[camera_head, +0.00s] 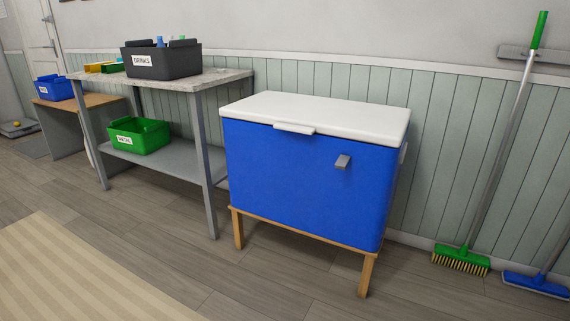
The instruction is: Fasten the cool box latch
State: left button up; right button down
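The cool box (295,175) is blue with a white lid (330,115) and stands on a low wooden stand (310,234) right of the picture's middle. The lid lies down flat on the box. A white tab (294,128) sticks out at the lid's front edge. A small grey latch piece (342,161) sits on the box's front face, right of the tab and below the lid, apart from the lid's edge. Neither of my grippers shows in the head view.
A grey table (210,85) left of the box bears a dark drinks crate (161,61), with a green crate (139,136) on its lower shelf. A green brush (461,260) and a blue one (536,284) stand at the right. Floor before the box is clear, with a striped mat (75,275) at left.

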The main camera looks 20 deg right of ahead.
aim_at(343, 160)
jog(key=i+j+z, duration=0.25)
jog(key=i, duration=0.25)
jog(key=i+j+z, duration=0.25)
jog(key=i, duration=0.25)
